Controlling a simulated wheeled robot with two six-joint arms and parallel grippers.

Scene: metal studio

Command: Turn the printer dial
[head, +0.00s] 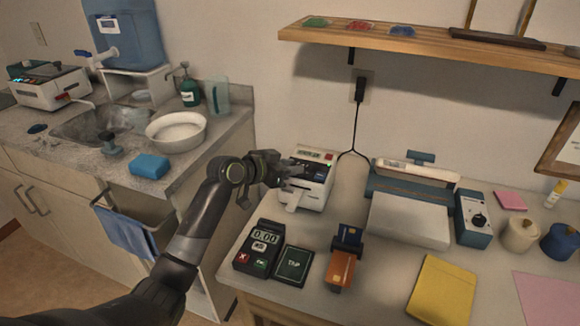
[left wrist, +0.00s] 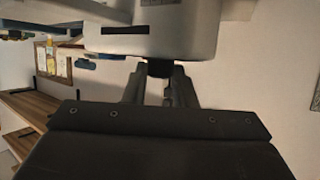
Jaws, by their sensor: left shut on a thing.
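The small white printer (head: 318,192) stands at the back left of the right-hand table, with a paper strip (head: 292,203) out of its front. My left gripper (head: 290,173) is at its left side. In the left wrist view, the printer's pale body (left wrist: 165,45) fills the top, and my left gripper (left wrist: 160,85) is shut on a dark round dial (left wrist: 159,68) at the edge of that body. The fingers hide most of the dial, so I cannot tell its angle. My right gripper is not in view.
A card terminal (head: 258,248), a dark pad (head: 294,265) and an orange card holder (head: 341,266) lie in front of the printer. A black cable (head: 355,130) runs up the wall. A blue box with a knob (head: 473,222) stands further right. A wooden shelf (head: 430,48) hangs above.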

